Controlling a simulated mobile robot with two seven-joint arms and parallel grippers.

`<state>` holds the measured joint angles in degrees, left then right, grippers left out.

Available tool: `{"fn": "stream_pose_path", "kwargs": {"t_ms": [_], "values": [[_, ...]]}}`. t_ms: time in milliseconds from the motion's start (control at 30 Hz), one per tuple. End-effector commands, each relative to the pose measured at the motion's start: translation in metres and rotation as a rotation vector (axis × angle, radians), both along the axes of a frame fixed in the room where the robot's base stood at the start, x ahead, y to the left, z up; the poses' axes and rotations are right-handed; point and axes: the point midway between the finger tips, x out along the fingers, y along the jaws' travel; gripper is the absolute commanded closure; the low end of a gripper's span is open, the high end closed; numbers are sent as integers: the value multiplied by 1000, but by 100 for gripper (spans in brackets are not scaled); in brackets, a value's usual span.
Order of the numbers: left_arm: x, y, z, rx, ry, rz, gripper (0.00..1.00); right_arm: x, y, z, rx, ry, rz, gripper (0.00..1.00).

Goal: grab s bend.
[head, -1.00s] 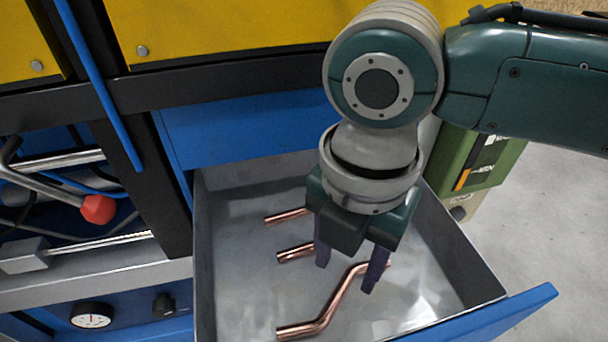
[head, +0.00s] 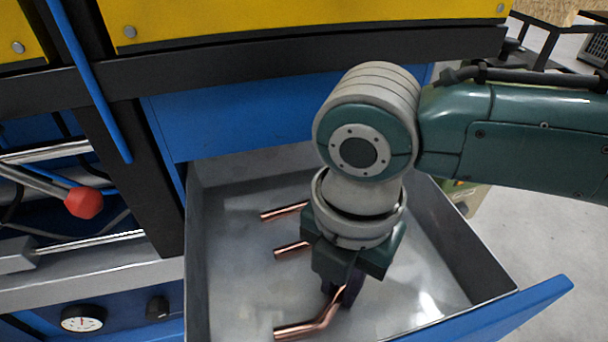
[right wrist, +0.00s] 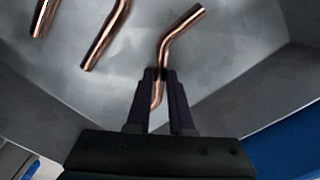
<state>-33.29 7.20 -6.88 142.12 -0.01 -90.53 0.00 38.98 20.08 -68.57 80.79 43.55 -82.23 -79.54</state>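The S-bend (head: 305,328) is a copper tube with a double bend, the nearest of the copper tubes in the open drawer (head: 235,290). My right gripper (head: 345,295) points down into the drawer. Its dark fingers are close together around the far part of the S-bend, hiding some of it. In the right wrist view, the S-bend (right wrist: 178,38) runs between the fingertips (right wrist: 160,75), with a finger against each side; it appears pinched, still low by the drawer floor. My left gripper is not in view.
Two other copper tubes, one (head: 290,250) nearer the S-bend and one (head: 283,211) farther back, lie in the drawer. The drawer's grey walls and blue front (head: 500,315) surround the gripper. A red-tipped tool (head: 83,202) lies on the left.

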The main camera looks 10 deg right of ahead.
Motion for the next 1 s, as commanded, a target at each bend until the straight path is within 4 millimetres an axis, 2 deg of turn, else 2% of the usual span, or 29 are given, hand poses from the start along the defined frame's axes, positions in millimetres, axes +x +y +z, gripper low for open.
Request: {"fn": "stream_pose_path", "kwargs": {"t_ms": [33,167,767,867,1000], "values": [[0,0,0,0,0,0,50,0,0,0,0,0,0,87],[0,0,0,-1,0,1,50,0,0,0,0,0,0,100],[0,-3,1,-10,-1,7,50,0,0,2,1,-1,0,100],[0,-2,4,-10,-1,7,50,0,0,8,1,-1,0,100],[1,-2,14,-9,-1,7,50,1,0,28,1,-3,0,100]]}}
